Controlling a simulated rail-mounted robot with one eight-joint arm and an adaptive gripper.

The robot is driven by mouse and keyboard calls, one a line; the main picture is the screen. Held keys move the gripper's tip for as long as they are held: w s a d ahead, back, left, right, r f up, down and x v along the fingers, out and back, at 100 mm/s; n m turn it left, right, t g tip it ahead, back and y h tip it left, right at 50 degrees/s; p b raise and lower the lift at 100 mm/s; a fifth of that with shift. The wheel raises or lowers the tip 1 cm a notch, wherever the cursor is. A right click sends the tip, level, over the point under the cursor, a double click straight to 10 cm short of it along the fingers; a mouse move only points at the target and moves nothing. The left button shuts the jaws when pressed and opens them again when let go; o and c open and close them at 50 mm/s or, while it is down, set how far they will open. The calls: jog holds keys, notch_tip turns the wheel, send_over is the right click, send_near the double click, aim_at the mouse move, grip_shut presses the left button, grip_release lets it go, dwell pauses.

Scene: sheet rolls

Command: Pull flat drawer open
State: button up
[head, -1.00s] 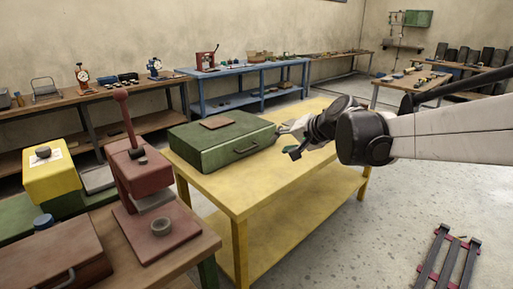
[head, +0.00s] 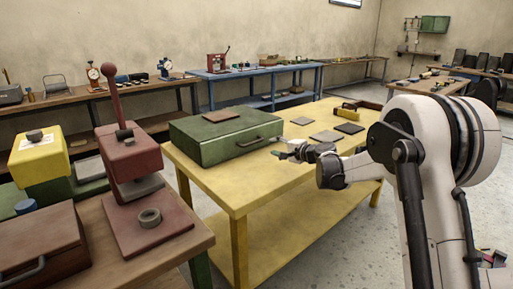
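A flat green drawer unit (head: 205,145) lies on the yellow table, with a dark bar handle (head: 250,142) on its front face. The drawer front looks closed. My gripper (head: 281,148) is just right of the handle, above the table, and apart from it. Its fingers look spread and empty, though they are small in the view.
A brown plate (head: 221,116) lies on top of the green unit. A red press (head: 130,165) stands on the bench at front left.

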aim_at(254, 143)
jog(key=b+x, duration=0.3)
jog(key=x, duration=1.1)
jog(key=shift+d+f, duration=0.1)
grip_shut()
